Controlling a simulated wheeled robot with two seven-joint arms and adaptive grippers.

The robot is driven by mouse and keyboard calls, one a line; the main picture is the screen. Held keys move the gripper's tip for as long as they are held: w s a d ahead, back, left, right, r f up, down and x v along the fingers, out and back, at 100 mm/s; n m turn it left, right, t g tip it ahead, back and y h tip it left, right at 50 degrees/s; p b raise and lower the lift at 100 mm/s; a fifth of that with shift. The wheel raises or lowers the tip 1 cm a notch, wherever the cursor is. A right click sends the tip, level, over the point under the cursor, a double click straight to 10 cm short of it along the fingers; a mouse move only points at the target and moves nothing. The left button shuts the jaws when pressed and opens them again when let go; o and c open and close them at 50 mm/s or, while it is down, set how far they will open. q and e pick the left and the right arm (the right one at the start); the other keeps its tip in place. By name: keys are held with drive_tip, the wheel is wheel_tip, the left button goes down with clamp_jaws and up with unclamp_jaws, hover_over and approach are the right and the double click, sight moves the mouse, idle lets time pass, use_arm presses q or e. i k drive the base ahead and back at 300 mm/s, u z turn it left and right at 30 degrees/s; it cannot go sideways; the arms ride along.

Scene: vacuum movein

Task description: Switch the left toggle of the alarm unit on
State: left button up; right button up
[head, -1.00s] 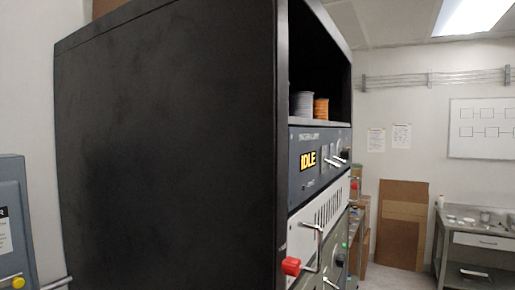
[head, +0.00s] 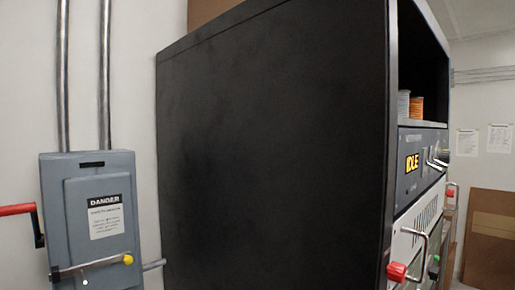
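The panel with the lit "IDLE" display (head: 412,163) is in the rack's right-hand face, seen at a steep slant. Small switches or levers (head: 436,160) stick out to the right of the display. The slant and small size hide which of them is the left toggle and its position. I cannot read the panel's label well enough to say it is the alarm unit. Neither of my grippers is in the head view.
The black rack side (head: 275,150) fills the middle. Left of it, a grey switch box (head: 100,245) with a danger label, red lever (head: 18,209) and yellow knob (head: 128,260) hangs on the wall. A handle with a red knob (head: 397,271) juts from the rack front. Cardboard (head: 490,235) leans at right.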

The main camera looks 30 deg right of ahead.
sight(439, 169)
drive_tip(key=u, duration=0.65)
drive_tip(key=k, duration=0.9)
drive_tip(key=z, duration=1.7)
drive_tip(key=i, duration=0.5)
drive_tip(key=k, duration=1.35)
drive_tip(key=z, duration=0.45)
drive_tip(key=i, duration=0.85)
drive_tip(key=z, duration=0.25)
